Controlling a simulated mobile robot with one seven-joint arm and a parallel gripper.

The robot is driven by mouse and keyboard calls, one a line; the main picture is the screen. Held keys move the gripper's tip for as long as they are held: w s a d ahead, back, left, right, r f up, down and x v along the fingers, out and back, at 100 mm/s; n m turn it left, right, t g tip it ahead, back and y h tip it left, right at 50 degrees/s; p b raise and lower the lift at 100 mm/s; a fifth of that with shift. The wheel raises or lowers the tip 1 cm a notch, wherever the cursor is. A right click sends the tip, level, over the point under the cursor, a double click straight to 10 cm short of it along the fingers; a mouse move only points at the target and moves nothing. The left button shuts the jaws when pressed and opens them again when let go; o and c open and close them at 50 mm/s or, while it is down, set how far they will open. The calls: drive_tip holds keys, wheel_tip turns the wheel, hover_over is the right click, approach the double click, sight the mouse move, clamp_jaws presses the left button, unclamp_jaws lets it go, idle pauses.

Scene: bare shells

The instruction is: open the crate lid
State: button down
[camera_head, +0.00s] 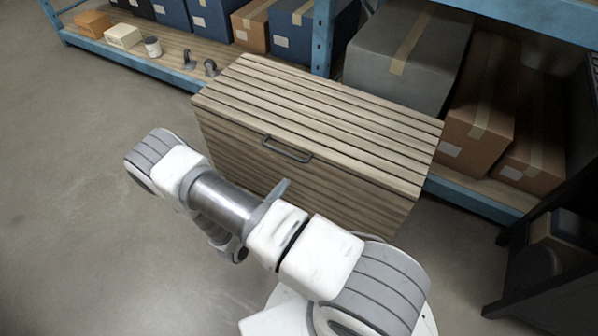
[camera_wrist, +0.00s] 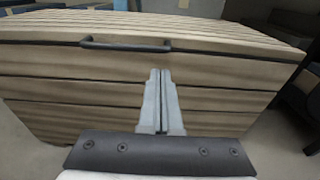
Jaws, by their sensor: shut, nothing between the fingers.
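The wooden slatted crate (camera_head: 300,175) stands on the floor in front of the shelving. Its slatted lid (camera_head: 330,105) lies flat and closed on top. A dark bar handle (camera_head: 287,150) is fixed at the front edge of the lid; it also shows in the wrist view (camera_wrist: 125,46). My gripper (camera_wrist: 161,72) is in front of the crate's front face, below the handle and a little right of its middle. Its two fingers are together with nothing between them. In the head view my arm hides the lower part of the crate, and only a bit of the gripper shows (camera_head: 279,188).
Blue shelving (camera_head: 322,35) behind the crate holds several boxes, including a big grey box (camera_head: 408,55). A white can (camera_head: 153,47) and small dark items are on the lower shelf. A dark rack (camera_head: 555,245) stands at the right. The floor (camera_head: 75,180) at left is clear.

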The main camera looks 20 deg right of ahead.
drive_tip(key=f+b+x, duration=0.1)
drive_tip(key=b+x, duration=0.2)
drive_tip(key=x, duration=0.7)
drive_tip(key=shift+a+r, duration=0.1)
drive_tip(key=shift+r, duration=0.05)
